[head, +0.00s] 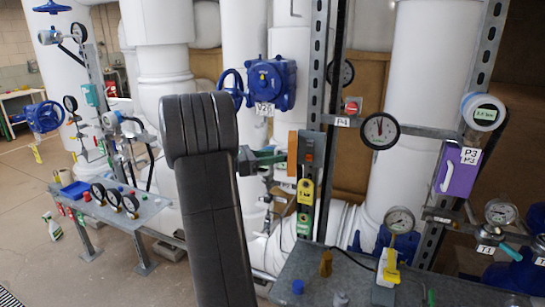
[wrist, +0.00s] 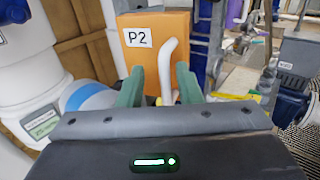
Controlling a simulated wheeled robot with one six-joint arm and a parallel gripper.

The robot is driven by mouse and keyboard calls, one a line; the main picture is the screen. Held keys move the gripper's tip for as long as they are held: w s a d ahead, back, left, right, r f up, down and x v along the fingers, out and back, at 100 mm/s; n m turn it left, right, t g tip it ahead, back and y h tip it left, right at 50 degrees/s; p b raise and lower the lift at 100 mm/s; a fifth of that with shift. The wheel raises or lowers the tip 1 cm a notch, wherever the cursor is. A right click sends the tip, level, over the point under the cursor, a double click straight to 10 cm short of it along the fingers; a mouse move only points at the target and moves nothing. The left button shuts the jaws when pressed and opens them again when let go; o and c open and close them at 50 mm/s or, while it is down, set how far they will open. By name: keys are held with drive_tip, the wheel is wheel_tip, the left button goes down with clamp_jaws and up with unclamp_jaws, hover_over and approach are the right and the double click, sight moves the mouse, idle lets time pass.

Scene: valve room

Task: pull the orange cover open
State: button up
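The orange cover (wrist: 151,37) carries a P2 label and faces the wrist camera. Its bent white handle (wrist: 166,68) stands out from its front. My gripper (wrist: 160,76) is open, with one green finger on each side of the handle in this view and gaps showing on both sides. I cannot tell how deep the handle lies between the fingers. In the head view the orange cover (head: 308,151) shows edge-on on the rack post, and it looks shut. My gripper (head: 284,155) is just left of it there. The handle is not clear in that view.
A purple cover (head: 459,172) labelled P3 hangs to the right. A gauge (head: 380,131) sits between. A grey bench (head: 343,276) with small parts stands below. A blue valve box (head: 271,83) and white pipes are behind. A side table (head: 145,208) stands at left.

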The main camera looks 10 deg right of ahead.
drive_tip(key=s+a+b, duration=0.2)
drive_tip(key=a, duration=1.1)
drive_tip(key=shift+s+a+b, duration=0.2)
drive_tip(key=shift+a+b, duration=0.05)
drive_tip(key=shift+b, duration=0.05)
